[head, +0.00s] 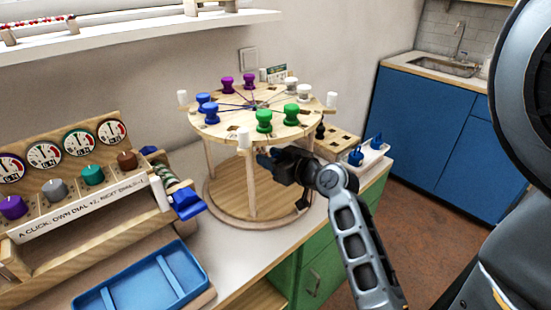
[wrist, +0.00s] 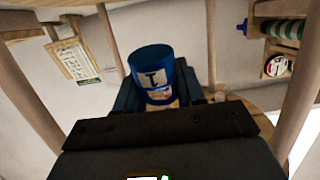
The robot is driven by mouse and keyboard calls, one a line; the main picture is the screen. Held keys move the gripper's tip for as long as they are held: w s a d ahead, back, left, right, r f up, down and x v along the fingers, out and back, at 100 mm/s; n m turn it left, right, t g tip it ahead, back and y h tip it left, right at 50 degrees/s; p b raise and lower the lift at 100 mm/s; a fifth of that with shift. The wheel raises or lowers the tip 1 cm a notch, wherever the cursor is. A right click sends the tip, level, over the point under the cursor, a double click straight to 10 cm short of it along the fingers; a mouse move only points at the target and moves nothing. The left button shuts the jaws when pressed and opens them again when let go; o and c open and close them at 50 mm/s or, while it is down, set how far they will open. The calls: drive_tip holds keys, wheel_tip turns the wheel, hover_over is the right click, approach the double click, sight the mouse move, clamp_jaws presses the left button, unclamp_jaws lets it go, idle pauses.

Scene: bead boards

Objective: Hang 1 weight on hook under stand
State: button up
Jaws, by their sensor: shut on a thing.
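My gripper (head: 272,160) is shut on a blue weight (wrist: 150,62), a short cylinder with a dark mark on a pale label. The weight sits between the jaws in the wrist view; in the head view only a small blue part of it shows at the fingertips. My gripper is at the near right side of the round wooden stand (head: 236,132), below its top disc and close to its posts. I cannot make out a hook under the disc or whether the weight touches one.
Blue, green, white and purple spools stand on the disc. Two more blue weights (head: 355,156) are on a white holder at the right. A panel of dials (head: 65,150) and a blue tray (head: 145,283) are at the left. Stand posts rise close around my gripper.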

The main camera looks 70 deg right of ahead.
sight(260, 150)
drive_tip(key=shift+r+p+x, duration=0.2)
drive_tip(key=shift+x, duration=0.95)
drive_tip(key=shift+r+p+x, duration=0.15)
drive_tip(key=shift+p+x, duration=0.05)
drive_tip(key=shift+x, duration=0.95)
drive_tip(key=shift+w+d+f+b, duration=0.35)
drive_tip(key=shift+w+d+b, duration=0.1)
drive_tip(key=shift+w+b, duration=0.15)
drive_tip(key=o, duration=1.2)
drive_tip(key=shift+b+v, duration=0.7)
drive_tip(key=shift+v, duration=3.15)
drive_tip(key=shift+a, duration=0.1)
